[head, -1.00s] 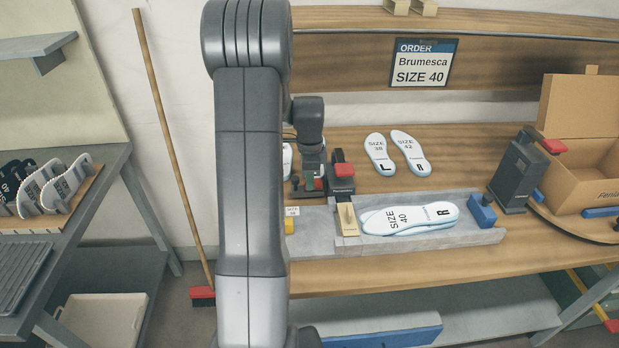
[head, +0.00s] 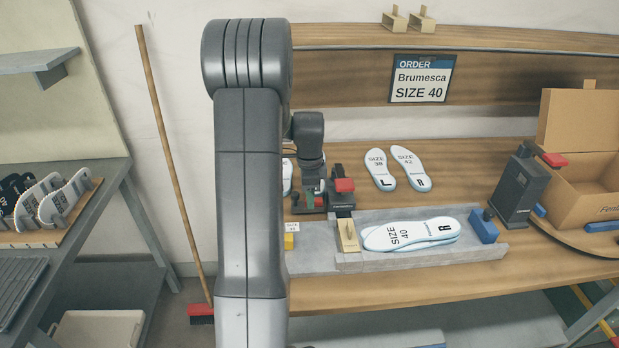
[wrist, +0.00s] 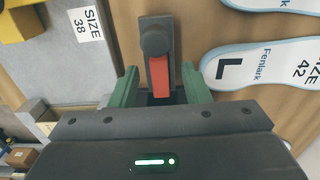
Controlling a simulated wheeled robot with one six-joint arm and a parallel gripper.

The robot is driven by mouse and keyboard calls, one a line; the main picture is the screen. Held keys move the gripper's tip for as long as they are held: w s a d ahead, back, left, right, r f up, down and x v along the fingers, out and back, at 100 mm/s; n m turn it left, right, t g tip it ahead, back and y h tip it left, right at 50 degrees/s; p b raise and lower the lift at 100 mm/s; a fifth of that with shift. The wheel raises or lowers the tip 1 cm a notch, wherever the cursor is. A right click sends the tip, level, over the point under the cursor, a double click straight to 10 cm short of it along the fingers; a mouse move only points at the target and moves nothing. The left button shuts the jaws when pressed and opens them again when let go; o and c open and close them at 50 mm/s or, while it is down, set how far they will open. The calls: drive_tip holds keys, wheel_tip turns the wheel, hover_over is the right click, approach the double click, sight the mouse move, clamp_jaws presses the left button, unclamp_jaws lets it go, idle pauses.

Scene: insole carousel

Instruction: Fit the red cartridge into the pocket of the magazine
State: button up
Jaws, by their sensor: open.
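My gripper (head: 309,186) is low over the bench, at the left end of the grey tray, partly hidden by my arm. In the wrist view its two green fingers (wrist: 160,78) are open. A red bar (wrist: 160,80) lies between them, against a dark grey piece with a round black knob (wrist: 155,38). I cannot tell whether the fingers touch it, or whether this bar is the red cartridge. I cannot make out the magazine's pocket.
A grey tray (head: 372,264) holds white size 40 insoles (head: 410,234) and a blue block (head: 483,226). Size 38 and 42 insoles (head: 397,169) lie behind. A dark stand with a red lever (head: 522,190) and a cardboard box (head: 583,190) are at right.

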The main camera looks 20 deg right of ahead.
wheel_tip(320, 180, up, 13)
drive_tip(key=shift+b, duration=0.3)
drive_tip(key=shift+f, duration=0.25)
wheel_tip(320, 180, down, 13)
drive_tip(key=shift+f+p, duration=0.15)
drive_tip(key=shift+p, duration=0.25)
idle(0.6)
